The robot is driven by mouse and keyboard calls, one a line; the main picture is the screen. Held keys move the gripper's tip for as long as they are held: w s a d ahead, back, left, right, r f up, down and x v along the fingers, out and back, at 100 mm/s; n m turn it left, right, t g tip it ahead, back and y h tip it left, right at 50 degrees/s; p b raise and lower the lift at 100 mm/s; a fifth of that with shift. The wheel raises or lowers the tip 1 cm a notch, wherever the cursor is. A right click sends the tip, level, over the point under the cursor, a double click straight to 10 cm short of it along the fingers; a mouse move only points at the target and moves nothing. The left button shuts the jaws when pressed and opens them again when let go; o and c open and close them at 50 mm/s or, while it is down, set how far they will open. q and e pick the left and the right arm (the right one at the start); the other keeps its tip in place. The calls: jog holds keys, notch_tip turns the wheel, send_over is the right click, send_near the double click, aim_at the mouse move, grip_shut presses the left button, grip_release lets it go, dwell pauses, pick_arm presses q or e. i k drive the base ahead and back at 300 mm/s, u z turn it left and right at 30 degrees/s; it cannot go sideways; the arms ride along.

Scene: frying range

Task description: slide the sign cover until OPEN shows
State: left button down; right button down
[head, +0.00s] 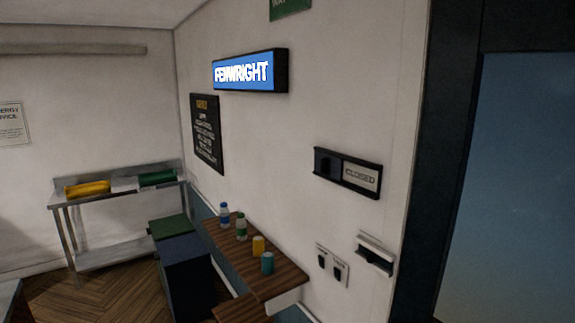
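The sign (359,178) is a dark framed plate fixed on the white wall, left of the doorway. Its right part shows the word CLOSED on a pale panel. The dark sign cover (327,163) sits over the left part and hides whatever is under it. A knob or grip seems to stand on the cover, but it is too small to tell. Neither of my grippers is in the head view.
A wooden counter (262,272) with bottles and cans stands against the wall below the sign. Dark bins (187,268) are left of it. Switches (332,264) and a small wall box (375,253) are under the sign. A dark door frame (440,130) is at right.

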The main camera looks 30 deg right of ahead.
aim_at(329, 165)
jog(key=u, duration=0.15)
jog(key=i, duration=1.15)
jog(key=z, duration=0.7)
